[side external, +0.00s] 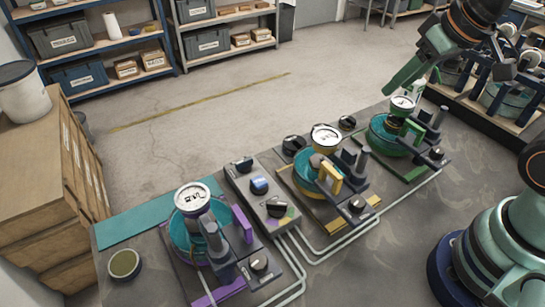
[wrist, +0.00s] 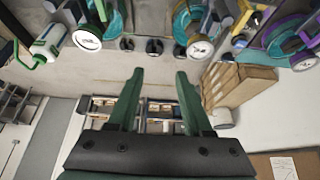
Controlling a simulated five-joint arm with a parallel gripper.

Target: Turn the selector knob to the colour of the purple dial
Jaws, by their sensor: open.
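The purple dial (side external: 192,197) is a white round gauge above a teal wheel at the front left station, beside a purple bracket (side external: 242,222). In the wrist view the purple dial (wrist: 305,61) is at the right edge. A black knob (side external: 277,208) with coloured patches around it, apparently the selector knob, sits at the near end of a grey control box (side external: 284,229). Its pointing direction is too small to read. My gripper (side external: 398,86) is up at the right, near the green station and away from the box. Its fingers (wrist: 156,73) are apart and empty in the wrist view.
The yellow station's dial (side external: 326,137) and the green station's dial (side external: 403,103) stand right of the box. A blue knob (side external: 258,185) and another black knob (side external: 243,164) share the box. A cup (side external: 124,264) stands front left. Grey pipes (side external: 330,242) run along the bench front.

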